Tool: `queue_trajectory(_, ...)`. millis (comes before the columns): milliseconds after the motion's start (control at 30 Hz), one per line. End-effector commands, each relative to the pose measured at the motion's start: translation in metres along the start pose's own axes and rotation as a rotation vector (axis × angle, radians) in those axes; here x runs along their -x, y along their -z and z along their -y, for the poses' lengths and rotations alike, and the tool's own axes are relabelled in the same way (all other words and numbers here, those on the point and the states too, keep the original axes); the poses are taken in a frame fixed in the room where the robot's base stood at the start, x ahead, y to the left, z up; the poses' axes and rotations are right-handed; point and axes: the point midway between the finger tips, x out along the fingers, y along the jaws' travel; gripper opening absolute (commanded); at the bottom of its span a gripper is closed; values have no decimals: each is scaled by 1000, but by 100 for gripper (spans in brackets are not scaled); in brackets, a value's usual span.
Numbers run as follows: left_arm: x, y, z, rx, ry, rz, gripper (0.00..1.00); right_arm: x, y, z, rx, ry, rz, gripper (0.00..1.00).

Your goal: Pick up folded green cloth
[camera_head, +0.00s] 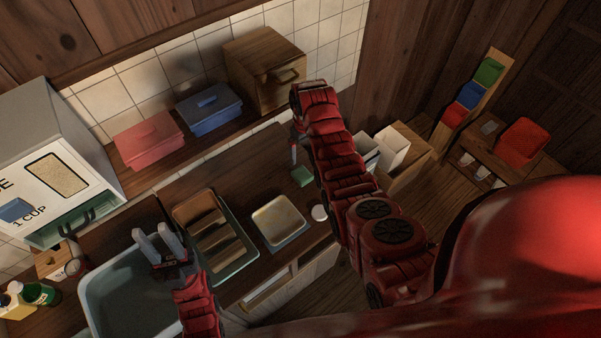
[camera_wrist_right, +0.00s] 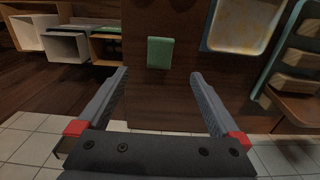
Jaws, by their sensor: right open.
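The folded green cloth (camera_head: 303,176) is a small flat block on the dark wooden counter (camera_head: 262,178), near its right end. It also shows in the right wrist view (camera_wrist_right: 160,53), beyond and between the fingertips. My right gripper (camera_head: 294,152) is above the counter just behind the cloth, with its arm passing to the right of it. In the wrist view the right gripper (camera_wrist_right: 158,74) is open, with nothing between its fingers. My left gripper (camera_head: 158,238) is open above the pale blue sink basin (camera_head: 95,300), its fingers apart and empty.
A shallow tray (camera_head: 279,221) and a white round item (camera_head: 319,212) are near the cloth. A rack with wooden boards (camera_head: 215,235) stands left. Pink (camera_head: 149,139) and blue (camera_head: 209,109) lidded boxes and a wooden box (camera_head: 264,68) line the back shelf. The counter left of the cloth is clear.

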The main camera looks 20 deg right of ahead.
Motion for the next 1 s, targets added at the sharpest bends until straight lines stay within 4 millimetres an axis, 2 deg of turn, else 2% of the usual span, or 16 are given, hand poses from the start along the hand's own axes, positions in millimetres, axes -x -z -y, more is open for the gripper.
queue_trajectory(167, 7, -1, 0, 0, 0, 0, 36, -40, 0, 0, 0, 1, 2, 100)
queue_trajectory(233, 18, -3, -1, 0, 0, -1, 36, -59, 0, 0, 0, 0, 1, 100)
queue_trajectory(333, 29, -5, -1, 0, 0, 0, 36, -77, 1, 0, 0, -1, -2, 100)
queue_trajectory(633, 40, -7, -2, 0, 0, 0, 36, -95, 3, 0, 0, -3, -7, 100)
queue_trajectory(900, 76, -13, -4, 0, 0, 0, 36, -138, 5, 2, 0, -2, -4, 100)
queue_trajectory(1000, 79, -13, -4, 0, 0, 0, 36, -142, 5, 2, 0, -2, -5, 100)
